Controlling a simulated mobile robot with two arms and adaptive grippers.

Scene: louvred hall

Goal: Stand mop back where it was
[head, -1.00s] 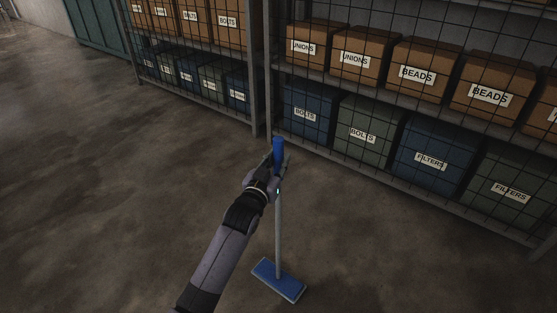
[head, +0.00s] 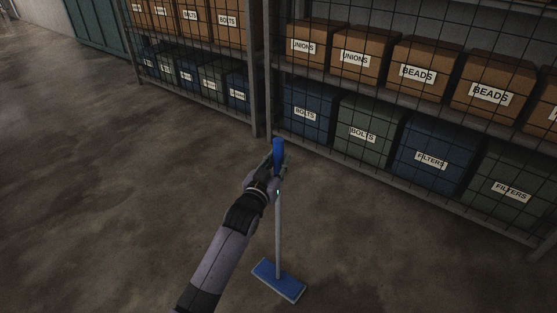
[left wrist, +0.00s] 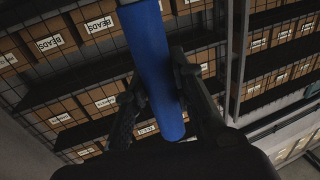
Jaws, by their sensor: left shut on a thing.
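The mop stands nearly upright in the head view, with a grey pole (head: 279,235), a blue grip at its top (head: 278,150) and a flat blue head (head: 279,280) at the floor. Whether the mop head touches the floor is hard to tell. My left gripper (head: 277,165) is shut on the blue grip near the top. In the left wrist view the blue grip (left wrist: 150,60) passes between the two dark fingers (left wrist: 158,98). My right gripper is not in view.
A wire-mesh shelf rack (head: 258,70) stands behind the mop. It holds brown boxes (head: 359,57) above and blue and green bins (head: 368,128) below, labelled. A teal cabinet (head: 95,25) is at the far left. The concrete floor (head: 110,190) is clear on the left.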

